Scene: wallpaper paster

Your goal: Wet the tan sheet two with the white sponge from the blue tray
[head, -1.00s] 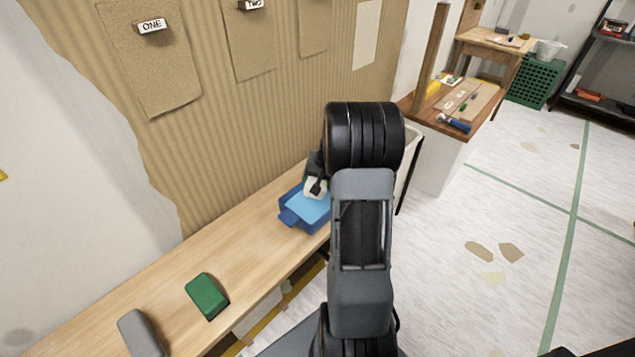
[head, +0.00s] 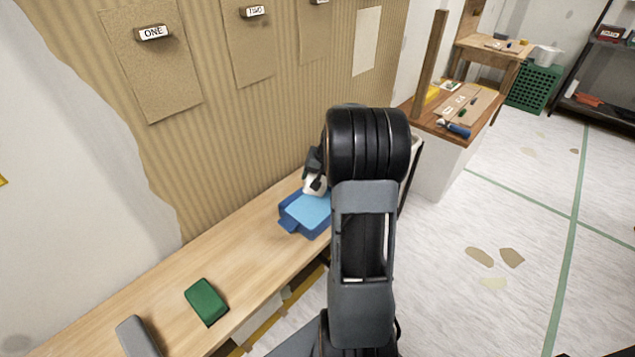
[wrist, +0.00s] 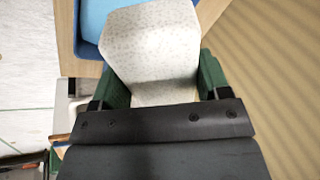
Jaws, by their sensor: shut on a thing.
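The white speckled sponge (wrist: 150,45) is held between the green fingers of my gripper (wrist: 158,80) in the wrist view. In the head view my gripper (head: 314,180) is partly hidden by my arm, with the white sponge (head: 315,187) showing below it. The blue tray (head: 290,222) with light blue water sits on the wooden bench, just below and in front of the sponge; its edge also shows in the wrist view (wrist: 88,50). Sheet two (head: 250,50) is a tan sheet hanging on the corrugated wall under a TWO label (head: 255,11).
Sheet one (head: 152,75) hangs left of sheet two, another tan sheet (head: 312,30) to its right. A green block (head: 206,300) and a grey block (head: 137,337) lie on the bench (head: 170,270). A wooden post (head: 430,65) stands right of the wall.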

